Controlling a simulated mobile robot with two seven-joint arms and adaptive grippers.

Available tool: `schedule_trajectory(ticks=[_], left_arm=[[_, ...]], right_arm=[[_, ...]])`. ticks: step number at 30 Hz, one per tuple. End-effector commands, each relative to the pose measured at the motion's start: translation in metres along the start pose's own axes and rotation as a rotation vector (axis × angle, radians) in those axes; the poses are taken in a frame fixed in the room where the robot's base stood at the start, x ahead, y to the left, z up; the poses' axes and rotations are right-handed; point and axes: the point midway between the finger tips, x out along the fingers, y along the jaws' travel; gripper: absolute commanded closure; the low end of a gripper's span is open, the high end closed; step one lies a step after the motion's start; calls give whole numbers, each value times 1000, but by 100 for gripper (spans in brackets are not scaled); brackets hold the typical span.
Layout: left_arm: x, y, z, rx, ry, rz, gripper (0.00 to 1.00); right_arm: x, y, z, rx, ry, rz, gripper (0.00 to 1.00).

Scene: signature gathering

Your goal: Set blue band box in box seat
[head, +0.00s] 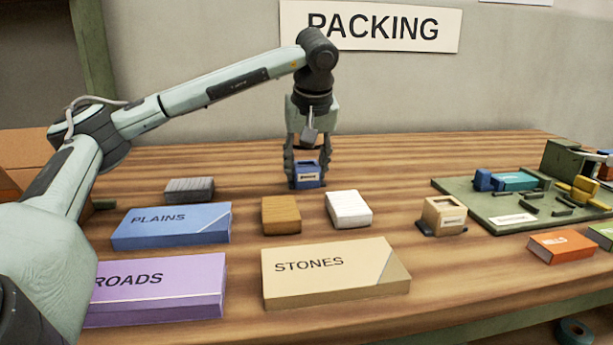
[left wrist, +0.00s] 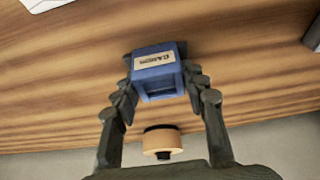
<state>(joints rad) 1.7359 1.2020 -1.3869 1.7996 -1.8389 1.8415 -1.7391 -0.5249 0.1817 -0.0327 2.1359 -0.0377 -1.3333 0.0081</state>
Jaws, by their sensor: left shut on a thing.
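A small blue box (head: 307,179) with a pale label is between the fingers of my left gripper (head: 306,165), towards the back of the wooden table. In the left wrist view, the blue box (left wrist: 157,70) sits between both fingertips of the left gripper (left wrist: 160,88), its label facing the camera. The fingers are shut on its sides. I cannot tell whether its underside touches the table. A tan box (head: 444,214) stands in a dark seat-like base at the right. My right gripper is not in view.
Flat boxes marked PLAINS (head: 172,225), ROADS (head: 160,290) and STONES (head: 335,272) lie in front. Grey, brown and white blocks lie behind them. A green tray (head: 480,203) with several parts is at the right, near an orange box (head: 561,246). The back middle table is clear.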

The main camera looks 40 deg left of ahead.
Motion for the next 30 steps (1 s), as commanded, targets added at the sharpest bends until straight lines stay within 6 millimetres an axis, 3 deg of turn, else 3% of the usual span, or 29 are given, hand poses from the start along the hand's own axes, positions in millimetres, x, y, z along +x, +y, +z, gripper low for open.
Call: schedule_trajectory(ticks=[3, 14, 21, 26, 30], left_arm=[[0, 0, 0, 0, 0, 0, 93], [-7, 1, -3, 0, 1, 2, 93], [-40, 2, -16, 0, 1, 3, 93], [-62, -32, -15, -2, 2, 2, 93], [-84, -58, -16, -2, 3, 2, 93]], right_arm=[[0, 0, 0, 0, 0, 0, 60], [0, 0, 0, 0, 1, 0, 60], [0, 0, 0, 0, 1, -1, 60], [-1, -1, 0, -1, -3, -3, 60], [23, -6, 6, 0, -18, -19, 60]])
